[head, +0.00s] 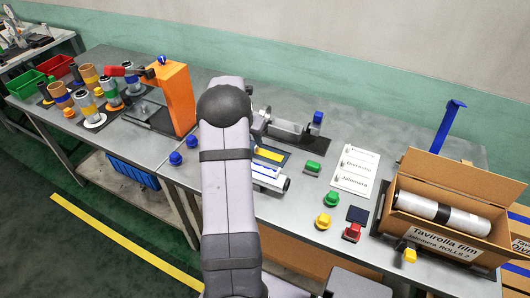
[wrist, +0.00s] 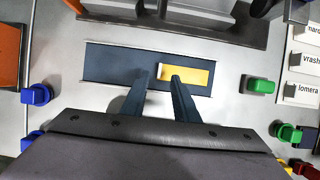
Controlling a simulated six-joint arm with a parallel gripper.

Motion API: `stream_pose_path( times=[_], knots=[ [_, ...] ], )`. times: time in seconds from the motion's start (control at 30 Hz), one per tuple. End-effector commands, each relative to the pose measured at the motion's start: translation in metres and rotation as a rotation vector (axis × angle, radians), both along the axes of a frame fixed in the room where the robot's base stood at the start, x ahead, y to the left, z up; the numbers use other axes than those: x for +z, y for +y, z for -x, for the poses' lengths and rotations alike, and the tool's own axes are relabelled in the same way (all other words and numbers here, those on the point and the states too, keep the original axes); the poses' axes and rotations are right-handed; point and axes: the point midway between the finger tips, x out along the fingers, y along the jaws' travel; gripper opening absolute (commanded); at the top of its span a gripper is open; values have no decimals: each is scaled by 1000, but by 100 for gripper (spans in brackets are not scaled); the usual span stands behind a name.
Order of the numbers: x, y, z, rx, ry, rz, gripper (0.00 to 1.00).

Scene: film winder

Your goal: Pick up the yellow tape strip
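The yellow tape strip (wrist: 186,75) lies flat on a dark blue pad (wrist: 112,65) on the grey bench. In the wrist view it fills the right part of the pad. In the head view the strip (head: 268,155) shows just right of my arm. My gripper (wrist: 160,80) is open, its two dark fingers apart and pointing at the pad. The fingertips appear near the strip's left end, with nothing between them that I can see held. Their height above the strip is hard to tell.
A film winder roller (head: 288,128) stands behind the pad. A cardboard box (head: 450,240) with a film roll stands far right. An orange machine (head: 177,97) is to the left.

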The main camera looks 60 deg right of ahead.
Motion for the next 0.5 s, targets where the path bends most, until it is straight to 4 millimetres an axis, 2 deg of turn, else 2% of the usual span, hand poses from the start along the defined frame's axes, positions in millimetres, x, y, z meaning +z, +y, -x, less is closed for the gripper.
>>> stream_pose_path(
  times=[0.5],
  knots=[
    [-43, -18, 0, 0, 0, -1, 27]
  ],
)
